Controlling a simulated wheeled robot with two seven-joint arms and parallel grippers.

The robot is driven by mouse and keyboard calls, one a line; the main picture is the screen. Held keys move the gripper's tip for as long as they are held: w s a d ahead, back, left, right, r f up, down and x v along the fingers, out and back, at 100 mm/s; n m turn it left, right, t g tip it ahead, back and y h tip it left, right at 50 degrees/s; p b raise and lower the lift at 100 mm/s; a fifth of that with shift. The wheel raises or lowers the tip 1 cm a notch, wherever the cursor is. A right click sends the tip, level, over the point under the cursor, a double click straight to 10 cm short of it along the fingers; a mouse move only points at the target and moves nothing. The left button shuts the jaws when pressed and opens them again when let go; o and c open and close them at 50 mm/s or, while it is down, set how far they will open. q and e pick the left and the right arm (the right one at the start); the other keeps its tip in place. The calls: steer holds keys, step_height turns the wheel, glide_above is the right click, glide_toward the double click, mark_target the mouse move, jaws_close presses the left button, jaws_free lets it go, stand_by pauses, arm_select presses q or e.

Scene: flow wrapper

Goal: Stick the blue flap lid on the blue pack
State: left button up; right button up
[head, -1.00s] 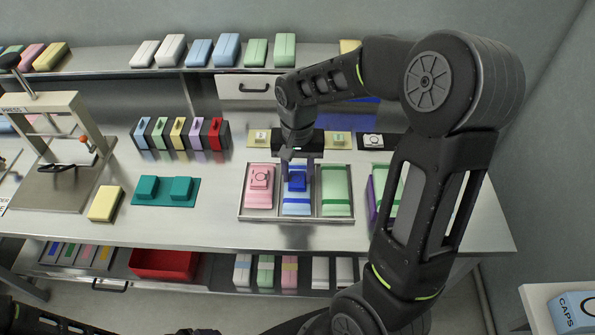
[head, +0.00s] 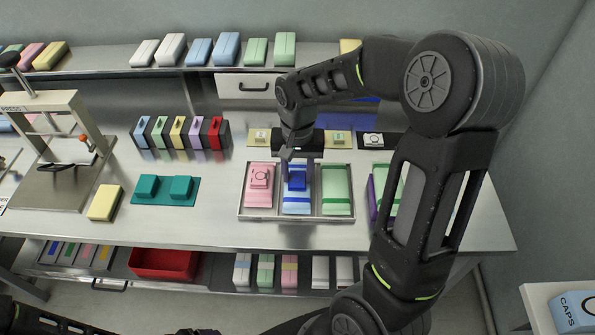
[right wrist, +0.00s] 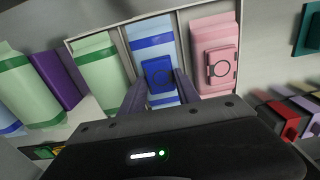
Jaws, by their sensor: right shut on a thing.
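The blue pack (head: 297,206) lies in the middle compartment of a metal tray (head: 273,217). It is light blue with darker blue bands and also shows in the right wrist view (right wrist: 150,31). My right gripper (right wrist: 160,90) is shut on the lid, one finger on each side, right over the pack. I cannot tell whether the lid touches the pack. My left gripper is not in view.
A pink pack (head: 259,198) with a pink lid lies left of the blue pack, and a green pack (head: 336,188) right of it, close to my fingers. Teal blocks (head: 181,188) on a mat and a yellow block (head: 104,203) lie further left. Bare table separates them from the tray.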

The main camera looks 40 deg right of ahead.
steer(key=shift+s+f, duration=0.1)
steer(key=o, duration=1.4)
steer(key=shift+c, duration=0.2)
step_height(320, 180, up, 8)
steer(key=shift+f+b, duration=0.1)
steer(key=shift+b, duration=0.2)
